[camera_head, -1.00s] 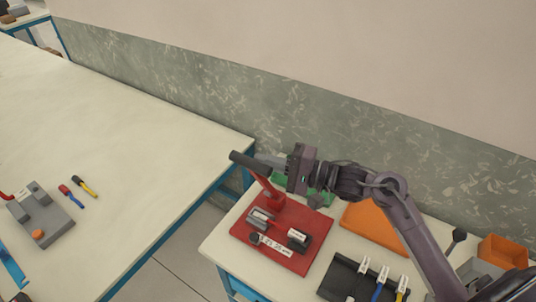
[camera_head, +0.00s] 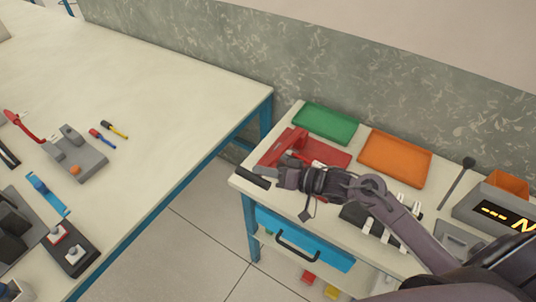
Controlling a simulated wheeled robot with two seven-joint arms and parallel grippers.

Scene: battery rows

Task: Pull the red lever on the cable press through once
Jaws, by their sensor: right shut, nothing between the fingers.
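The cable press has a red base plate (camera_head: 335,154) on the right bench, partly hidden behind my right arm. Its red lever (camera_head: 277,148) leans forward and down, and its black grip (camera_head: 252,177) hangs low by the bench's front left edge. My right gripper (camera_head: 276,178) is shut and empty, right beside the black grip. I cannot tell whether its fingers touch the grip. The markings and small parts on the press are mostly covered by the arm. My left gripper is out of view.
Green (camera_head: 325,123) and orange (camera_head: 395,158) trays lie behind and right of the press. A floor gap separates the tables. A blue drawer (camera_head: 300,240) is below.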

